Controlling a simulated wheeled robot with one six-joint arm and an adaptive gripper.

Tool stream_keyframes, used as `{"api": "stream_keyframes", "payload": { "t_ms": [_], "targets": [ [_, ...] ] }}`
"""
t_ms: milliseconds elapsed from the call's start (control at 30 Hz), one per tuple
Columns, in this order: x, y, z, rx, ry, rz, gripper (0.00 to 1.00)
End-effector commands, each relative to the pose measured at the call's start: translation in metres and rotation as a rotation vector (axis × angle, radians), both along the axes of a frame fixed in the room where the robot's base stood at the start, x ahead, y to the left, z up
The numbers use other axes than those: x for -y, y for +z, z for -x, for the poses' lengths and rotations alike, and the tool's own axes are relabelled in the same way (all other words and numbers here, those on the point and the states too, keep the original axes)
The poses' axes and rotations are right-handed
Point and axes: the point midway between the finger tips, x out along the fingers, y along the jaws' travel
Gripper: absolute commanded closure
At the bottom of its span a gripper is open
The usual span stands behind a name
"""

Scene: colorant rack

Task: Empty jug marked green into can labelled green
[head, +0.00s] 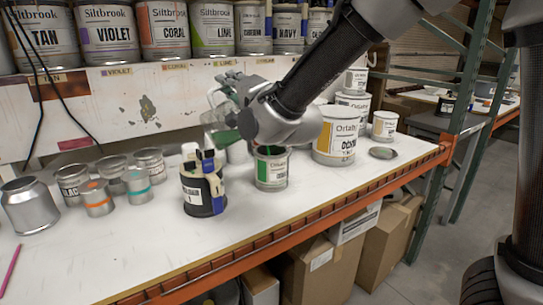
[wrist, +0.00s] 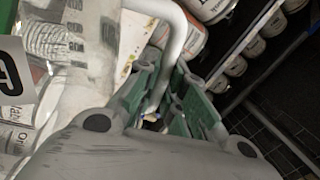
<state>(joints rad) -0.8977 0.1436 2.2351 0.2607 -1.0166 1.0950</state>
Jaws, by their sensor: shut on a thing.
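The jug (head: 215,116) is clear, with green in its lower part, and is held tilted above the bench. In the wrist view the jug (wrist: 75,45) fills the upper left and shows printed marks. My gripper (head: 232,88) is shut on its pale handle (wrist: 178,40); the green finger pads show in the wrist view. The can with a green label (head: 271,170) stands upright and open below my wrist, with dark green inside. The jug's lower end is left of and above this can. My wrist hides part of the jug, and I cannot tell whether liquid is flowing.
A dark container (head: 204,190) with tools stands just left of the can. An ochre-labelled can (head: 337,137) is at its right, with a lid (head: 383,153) beyond. Several small tins (head: 97,197) stand left. Large cans (head: 108,30) line the shelf above.

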Motion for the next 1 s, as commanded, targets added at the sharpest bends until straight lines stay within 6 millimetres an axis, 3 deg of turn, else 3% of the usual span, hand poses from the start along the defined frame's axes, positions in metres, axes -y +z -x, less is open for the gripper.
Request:
{"api": "stream_keyframes", "payload": {
  "t_ms": [1000],
  "targets": [
    [0.0066, 0.0001, -0.0046, -0.017, 0.000, -0.027, 1.00]
  ]
}}
